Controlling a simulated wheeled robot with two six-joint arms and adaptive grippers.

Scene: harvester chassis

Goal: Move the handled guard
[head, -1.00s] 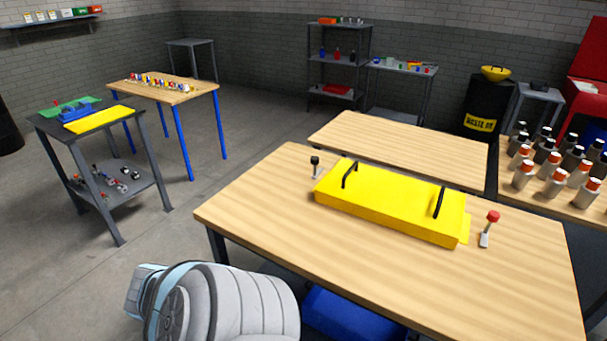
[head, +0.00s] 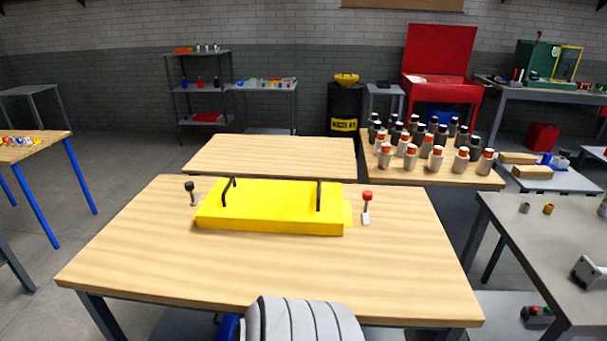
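The handled guard (head: 270,207) is a flat yellow box-like cover with two black upright handles. It lies on the near wooden table (head: 150,245), back from the front edge. A black-knobbed lever (head: 190,192) stands just left of it and a red-knobbed lever (head: 367,205) just right of it. A yellow piece shows at the guard's right end. A pale, ribbed arm part of mine shows at the bottom centre, in front of the table. Neither gripper is in view, and nothing touches the guard.
A second wooden table (head: 270,156) stands behind. A table of several bottles (head: 430,172) is at the back right, and a grey workbench (head: 550,240) is at the right. A wooden table with blue legs (head: 30,147) is at the left. Floor between the left and near tables is clear.

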